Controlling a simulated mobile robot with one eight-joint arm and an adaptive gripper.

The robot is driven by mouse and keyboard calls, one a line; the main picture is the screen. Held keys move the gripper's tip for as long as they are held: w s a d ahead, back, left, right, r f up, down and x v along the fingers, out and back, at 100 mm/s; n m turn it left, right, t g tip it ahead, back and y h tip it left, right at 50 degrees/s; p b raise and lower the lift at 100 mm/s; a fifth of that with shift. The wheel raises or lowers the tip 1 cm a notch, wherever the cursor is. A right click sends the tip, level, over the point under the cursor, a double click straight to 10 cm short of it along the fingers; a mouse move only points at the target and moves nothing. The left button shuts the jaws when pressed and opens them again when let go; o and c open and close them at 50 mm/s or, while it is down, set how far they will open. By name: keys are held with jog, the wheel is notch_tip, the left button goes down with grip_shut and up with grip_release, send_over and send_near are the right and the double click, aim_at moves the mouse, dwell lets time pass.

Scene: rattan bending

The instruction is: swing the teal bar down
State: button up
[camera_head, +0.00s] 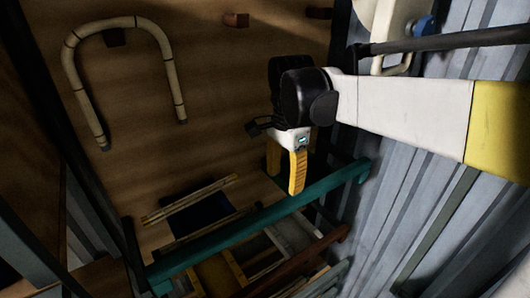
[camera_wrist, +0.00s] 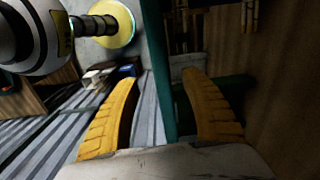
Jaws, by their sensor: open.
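The teal bar (camera_head: 235,231) runs aslant across the lower middle of the head view, rising to the right, with short bent ends. In the wrist view the teal bar (camera_wrist: 159,60) runs upright between my two yellow fingers. My gripper (camera_head: 284,180) is open, pointing down, with its fingertips close to the bar's upper edge in the head view. The wrist view shows my gripper (camera_wrist: 161,78) with its fingers apart, one on each side of the bar's line. I cannot tell whether the fingers touch the bar or how deep it sits between them.
A bent rattan loop (camera_head: 85,102) lies against the brown wooden surface (camera_head: 200,110) at the upper left. Below the bar are a reddish-brown bar (camera_head: 300,260) and several slats. Grey corrugated panelling (camera_head: 430,190) fills the right. A dark rod (camera_head: 450,40) crosses the upper right.

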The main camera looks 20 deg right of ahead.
aim_at(283, 203)
jog(key=shift+w+d+f, duration=0.2)
jog(key=shift+w+f, duration=0.15)
jog(key=shift+w, duration=0.25)
jog(key=shift+f, duration=0.3)
jog(key=f, duration=0.1)
jog(key=s+f, duration=0.1)
jog(key=shift+s+a+f, duration=0.3)
jog(key=shift+a, duration=0.05)
jog(key=f, duration=0.6)
jog(key=shift+w+d, duration=0.15)
jog(key=shift+w, duration=0.2)
jog(key=shift+s+f, duration=0.2)
jog(key=shift+f, duration=0.2)
jog(key=shift+w+f, duration=0.1)
jog(key=shift+w, duration=0.05)
grip_shut()
